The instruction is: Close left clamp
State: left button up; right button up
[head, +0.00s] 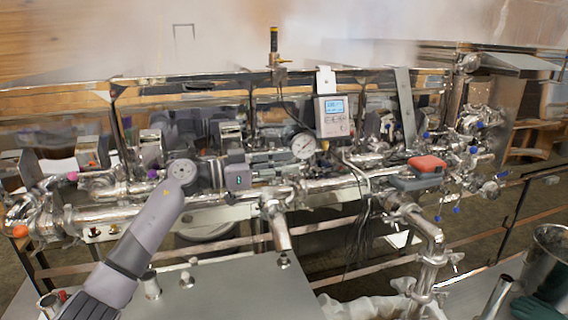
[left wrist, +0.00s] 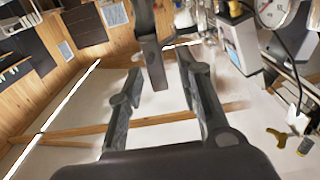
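My left arm comes in from the lower left in the head view, and its gripper (head: 265,172) reaches right among the pipes below the gauge. In the left wrist view the two fingers of this gripper (left wrist: 159,76) stand apart. A dark grey bar (left wrist: 146,28) comes down from the top edge into the space between them. It may be a clamp handle; I cannot tell whether a finger touches it. I cannot make out the left clamp itself for sure in the head view among the shiny fittings. My right gripper is not in view.
The evaporator carries a round gauge (head: 303,146), a grey meter (head: 333,117) and a leaning grey bar (head: 405,108). Steam hangs over the top. The metal table (head: 225,295) in front is mostly bare.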

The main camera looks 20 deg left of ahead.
pick_arm(q)
grip_shut()
dwell(0.3)
dwell(0.6)
